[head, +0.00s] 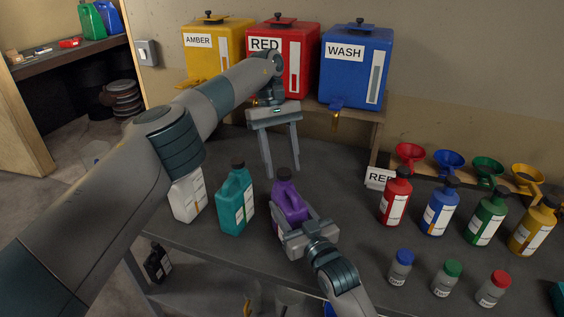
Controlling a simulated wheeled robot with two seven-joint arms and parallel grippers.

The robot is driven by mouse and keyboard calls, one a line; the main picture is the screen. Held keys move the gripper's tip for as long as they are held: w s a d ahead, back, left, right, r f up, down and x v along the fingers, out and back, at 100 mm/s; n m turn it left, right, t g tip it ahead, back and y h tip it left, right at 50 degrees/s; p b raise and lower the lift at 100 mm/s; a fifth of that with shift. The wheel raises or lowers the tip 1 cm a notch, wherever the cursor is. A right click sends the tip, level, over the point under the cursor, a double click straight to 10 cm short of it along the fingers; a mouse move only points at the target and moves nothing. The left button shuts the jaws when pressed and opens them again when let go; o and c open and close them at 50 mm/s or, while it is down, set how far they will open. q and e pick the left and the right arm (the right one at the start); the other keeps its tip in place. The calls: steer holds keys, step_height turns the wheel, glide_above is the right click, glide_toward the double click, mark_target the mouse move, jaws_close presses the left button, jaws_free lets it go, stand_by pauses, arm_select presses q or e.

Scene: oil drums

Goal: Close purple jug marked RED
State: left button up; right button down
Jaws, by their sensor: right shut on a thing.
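The purple jug (288,196) stands upright near the front edge of the grey table, with a dark cap (285,174) at its top. Its lower part is hidden behind my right gripper (302,228), which is shut on it from the front. My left gripper (281,174) points down just behind or above the cap. Its two fingers are spread apart, one on each side of the cap in the picture; I cannot tell whether they touch it. No RED marking shows on the jug; a white card reading RED (380,178) stands farther right.
A teal jug (236,205) and a white jug (187,196) stand left of the purple one. Red (396,200), blue (440,210), green and yellow bottles stand right, with small capped jars in front. AMBER, RED (282,65) and WASH dispensers stand behind. My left arm crosses the left side.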

arm_select(q)
steer(key=shift+r, duration=2.25)
steer(key=shift+n, duration=0.3)
steer(key=shift+c, duration=0.4)
steer(key=n, duration=0.2)
steer(key=r+n, duration=0.1)
steer(key=shift+w+d+t, duration=0.1)
steer(key=shift+w+t, duration=0.15)
steer(key=shift+t, duration=0.15)
steer(key=n, duration=0.5)
steer(key=r+n+t+y, duration=0.1)
steer(key=n, duration=0.4)
steer(key=r+n+t, duration=0.1)
steer(key=n, duration=0.4)
steer(key=shift+d+r+y, duration=0.15)
steer(key=shift+d+y, duration=0.1)
steer(key=shift+y, duration=0.05)
steer(key=n, duration=0.4)
steer(key=shift+s+t, duration=0.35)
steer(key=shift+t, duration=0.05)
steer(key=n, duration=0.2)
steer(key=s+n, duration=0.1)
steer(key=n, duration=0.1)
steer(key=shift+n, duration=0.3)
